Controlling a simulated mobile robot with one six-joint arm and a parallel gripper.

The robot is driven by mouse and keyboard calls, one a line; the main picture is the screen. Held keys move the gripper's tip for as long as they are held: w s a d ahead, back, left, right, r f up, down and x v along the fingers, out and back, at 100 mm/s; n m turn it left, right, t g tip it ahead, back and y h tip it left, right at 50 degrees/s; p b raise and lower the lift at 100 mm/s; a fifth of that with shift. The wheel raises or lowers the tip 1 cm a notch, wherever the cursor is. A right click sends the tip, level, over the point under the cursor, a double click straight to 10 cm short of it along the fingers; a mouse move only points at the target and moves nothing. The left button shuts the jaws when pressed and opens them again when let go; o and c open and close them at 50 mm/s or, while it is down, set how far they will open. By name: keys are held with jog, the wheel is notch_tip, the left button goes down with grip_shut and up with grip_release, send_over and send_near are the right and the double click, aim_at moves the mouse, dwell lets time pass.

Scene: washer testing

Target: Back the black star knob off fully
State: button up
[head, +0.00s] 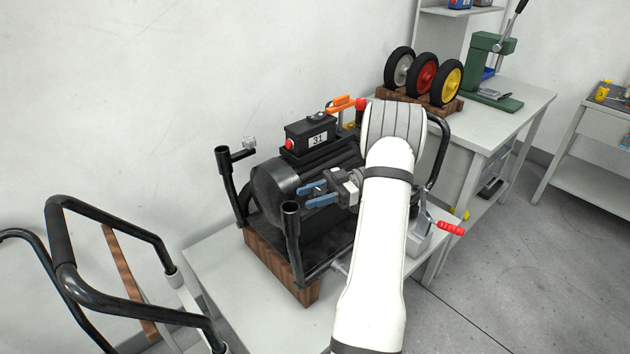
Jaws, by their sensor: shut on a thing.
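A black machine (275,192) with a round drum end and a black tubular frame stands on wooden blocks on a white table. My gripper (312,195), with blue fingers, reaches in from the right in front of the drum, close to the top of the front frame post (291,225). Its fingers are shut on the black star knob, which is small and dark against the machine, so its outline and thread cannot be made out. The rear-left post (228,172) carries a bright metal knob (250,142) on a short side arm. My white arm hides the machine's right side.
A black box marked 31 (310,136) sits on top of the machine. A black tubular handle (70,245) stands at the left. A red-handled clamp (450,228) is right of my arm. Three wheels (425,72) and a green press (490,70) stand behind.

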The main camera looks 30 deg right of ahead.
jog(key=shift+s+r+n+g+p, duration=0.15)
jog(key=shift+n+g+p, duration=0.4)
jog(key=shift+p, duration=1.55)
jog(key=shift+w+r+n+g+p, duration=0.2)
jog(key=shift+g+p, duration=0.5)
jog(key=shift+p, duration=1.4)
jog(key=shift+s+r+n+g+p, duration=0.2)
jog(key=shift+n+g+p, duration=0.35)
jog(key=shift+p, duration=1.55)
jog(key=g+p, duration=0.1)
jog(key=p, duration=0.4)
jog(key=shift+f+n+g, duration=0.15)
jog(key=shift+n+g, duration=0.15)
jog(key=shift+s+d+f+g+p, duration=0.1)
jog(key=shift+f+g+p, duration=0.2)
jog(key=shift+p, duration=0.65)
jog(key=o, duration=1)
jog(key=shift+f, duration=0.1)
